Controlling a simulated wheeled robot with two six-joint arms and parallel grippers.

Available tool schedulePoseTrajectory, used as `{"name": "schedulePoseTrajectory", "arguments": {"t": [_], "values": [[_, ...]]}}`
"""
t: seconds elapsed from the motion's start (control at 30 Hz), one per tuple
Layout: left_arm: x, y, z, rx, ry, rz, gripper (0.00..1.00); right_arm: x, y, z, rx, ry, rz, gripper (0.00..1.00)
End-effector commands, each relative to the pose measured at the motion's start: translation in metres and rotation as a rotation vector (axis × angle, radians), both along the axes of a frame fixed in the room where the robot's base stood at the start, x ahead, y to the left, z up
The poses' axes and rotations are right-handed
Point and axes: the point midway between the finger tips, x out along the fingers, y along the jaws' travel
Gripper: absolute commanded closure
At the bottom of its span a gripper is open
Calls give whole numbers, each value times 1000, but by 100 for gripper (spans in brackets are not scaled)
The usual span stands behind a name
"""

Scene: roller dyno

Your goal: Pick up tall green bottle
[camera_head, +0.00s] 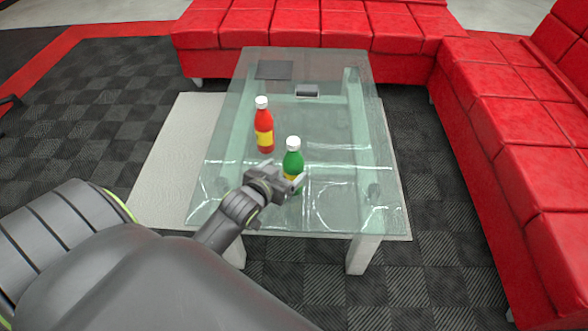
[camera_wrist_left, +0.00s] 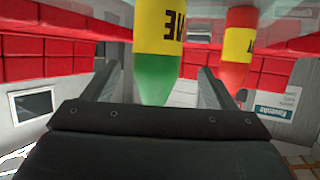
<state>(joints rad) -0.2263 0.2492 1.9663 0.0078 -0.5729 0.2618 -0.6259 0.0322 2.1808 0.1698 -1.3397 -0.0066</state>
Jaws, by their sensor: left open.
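The tall green bottle (camera_head: 293,160) has a white cap and a yellow label and stands upright on the glass table (camera_head: 340,140). In the left wrist view the green bottle (camera_wrist_left: 158,78) shows upside down, in line with the space between the fingers. My left gripper (camera_head: 281,174) is open at the bottle's near side and hides part of its lower body. In the left wrist view the left gripper's fingers (camera_wrist_left: 158,88) are spread, with the bottle at or just beyond their tips; I cannot tell if they touch it. My right gripper is not in view.
A red bottle (camera_head: 264,127) with a white cap stands on the glass just left of and behind the green one. A dark flat panel (camera_head: 274,70) and a small dark box (camera_head: 307,91) are farther back. Red sofas (camera_head: 297,27) border the back and right.

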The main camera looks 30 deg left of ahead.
Motion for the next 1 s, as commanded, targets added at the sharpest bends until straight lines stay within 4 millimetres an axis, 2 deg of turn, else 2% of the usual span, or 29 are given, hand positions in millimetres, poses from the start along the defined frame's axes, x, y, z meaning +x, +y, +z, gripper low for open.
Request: {"name": "schedulePoseTrajectory", "arguments": {"t": [0.1, 0.27, 0.6, 0.87, 0.9, 1.0], "values": [[12, 1, -6, 0, 0, 0, 21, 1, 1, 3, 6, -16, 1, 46], [20, 1, -9, 0, 0, 0, 21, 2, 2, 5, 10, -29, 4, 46], [61, 2, -26, 0, 0, 0, 21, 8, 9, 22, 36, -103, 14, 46], [64, 2, -26, 0, 1, 0, 21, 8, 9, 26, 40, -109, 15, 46], [64, 2, -26, 0, 1, 0, 23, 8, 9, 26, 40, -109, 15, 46], [64, 2, -26, 0, 1, 0, 36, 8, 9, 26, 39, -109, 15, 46]]}}
